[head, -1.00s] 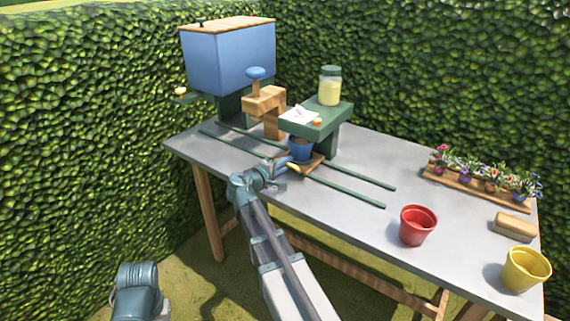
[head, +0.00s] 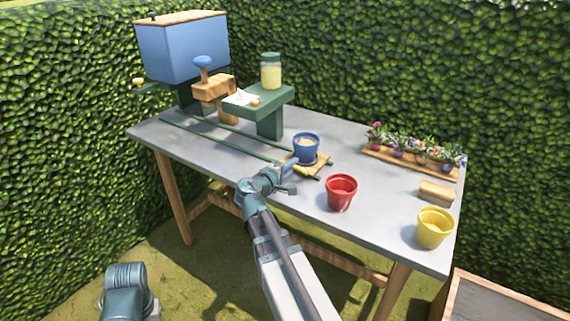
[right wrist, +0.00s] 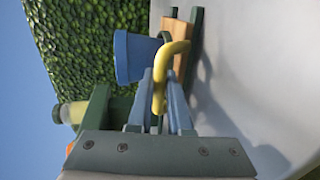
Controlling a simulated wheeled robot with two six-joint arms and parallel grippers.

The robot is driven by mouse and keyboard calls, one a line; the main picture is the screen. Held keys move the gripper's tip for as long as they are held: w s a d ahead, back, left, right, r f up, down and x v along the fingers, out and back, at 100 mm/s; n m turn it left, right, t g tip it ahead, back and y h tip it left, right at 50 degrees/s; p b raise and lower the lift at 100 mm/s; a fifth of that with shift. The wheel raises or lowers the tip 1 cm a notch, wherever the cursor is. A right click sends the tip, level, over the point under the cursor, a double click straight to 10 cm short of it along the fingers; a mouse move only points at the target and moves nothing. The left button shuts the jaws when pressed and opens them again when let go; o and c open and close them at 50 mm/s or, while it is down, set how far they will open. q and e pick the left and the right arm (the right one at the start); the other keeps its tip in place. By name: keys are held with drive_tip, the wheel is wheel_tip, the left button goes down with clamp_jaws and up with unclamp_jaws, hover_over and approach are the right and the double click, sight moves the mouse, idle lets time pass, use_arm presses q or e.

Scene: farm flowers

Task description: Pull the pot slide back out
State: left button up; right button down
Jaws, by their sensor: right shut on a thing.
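The pot slide is a wooden board (head: 318,160) on two dark green rails (head: 228,134). It sits near the rails' right end, clear of the green shelf (head: 245,100). A blue pot (head: 306,146) with brownish fill stands upright on it. My right gripper (head: 289,179) is at the slide's near side. In the right wrist view its fingers (right wrist: 160,100) are shut on the curved yellow handle (right wrist: 172,50), with the blue pot (right wrist: 133,57) just beyond. My left gripper is out of view; only part of my left arm shows at the bottom left.
A red pot (head: 341,191) stands close to the right of the slide, with a yellow pot (head: 434,228) farther right. A flower tray (head: 400,166) and a tan block (head: 437,191) are near the back right. A blue bin (head: 182,50) and wooden press (head: 214,87) stand left.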

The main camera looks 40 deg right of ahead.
drive_tip(key=shift+s+d, duration=0.1)
drive_tip(key=shift+s, duration=0.25)
drive_tip(key=shift+f, duration=0.1)
drive_tip(key=c, duration=0.8)
unclamp_jaws()
drive_tip(key=shift+s, duration=0.1)
drive_tip(key=shift+c, duration=0.2)
drive_tip(key=shift+s+a+r, duration=0.1)
drive_tip(key=shift+a+r, duration=0.1)
drive_tip(key=shift+a, duration=0.2)
drive_tip(key=p+v, duration=0.3)
drive_tip(key=v, duration=1)
drive_tip(key=shift+f, duration=0.15)
